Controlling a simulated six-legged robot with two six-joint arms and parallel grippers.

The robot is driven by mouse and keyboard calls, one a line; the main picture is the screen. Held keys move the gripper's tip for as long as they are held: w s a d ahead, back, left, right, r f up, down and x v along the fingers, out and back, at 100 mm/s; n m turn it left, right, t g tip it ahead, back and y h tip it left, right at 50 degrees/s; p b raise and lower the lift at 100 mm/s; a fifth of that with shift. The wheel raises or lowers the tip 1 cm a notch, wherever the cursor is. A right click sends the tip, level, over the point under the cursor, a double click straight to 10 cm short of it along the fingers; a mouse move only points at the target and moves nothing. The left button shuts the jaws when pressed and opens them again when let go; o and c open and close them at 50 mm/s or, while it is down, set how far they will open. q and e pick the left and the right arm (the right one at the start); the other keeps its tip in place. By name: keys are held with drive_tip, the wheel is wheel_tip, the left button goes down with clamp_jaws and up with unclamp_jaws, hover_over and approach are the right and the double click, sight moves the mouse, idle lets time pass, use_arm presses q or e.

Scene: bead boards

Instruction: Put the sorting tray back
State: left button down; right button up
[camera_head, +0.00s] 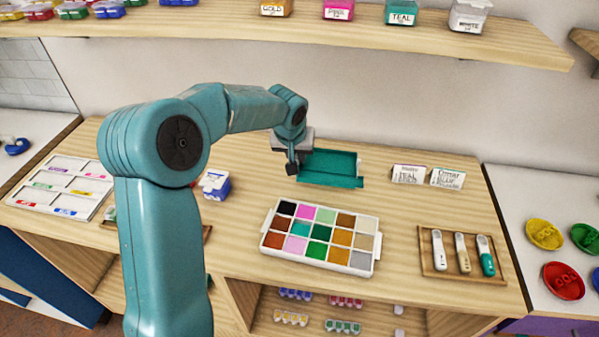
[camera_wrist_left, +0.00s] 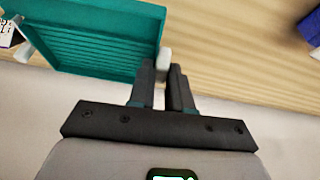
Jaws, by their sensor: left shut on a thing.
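The teal sorting tray (camera_head: 330,166) is at the back of the wooden worktop, near the wall, in the head view. Its ribbed inside shows in the left wrist view (camera_wrist_left: 95,38), with a pale tab (camera_wrist_left: 164,62) on its side. My left gripper (camera_head: 292,165) is at the tray's left end in the head view. In the wrist view the gripper's dark fingers (camera_wrist_left: 168,75) are shut on the pale tab. I cannot tell whether the tray rests on the worktop or is just above it. My right gripper is not in view.
A white bead box (camera_head: 320,238) with several coloured compartments lies in front of the tray. Two label cards (camera_head: 428,176) stand to its right. A wooden holder (camera_head: 462,276) with scoops is at the right. A blue-and-white box (camera_head: 215,185) is at the left. A shelf (camera_head: 300,32) hangs above.

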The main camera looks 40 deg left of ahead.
use_arm(q)
wheel_tip(320, 180, down, 2)
drive_tip(key=shift+a+f, duration=0.1)
wheel_tip(320, 180, down, 4)
drive_tip(key=shift+r, duration=0.25)
drive_tip(key=shift+w+f, duration=0.1)
drive_tip(key=shift+f, duration=0.3)
drive_tip(key=c, duration=1.1)
unclamp_jaws()
drive_tip(key=shift+f, duration=0.1)
drive_tip(key=shift+o, duration=0.2)
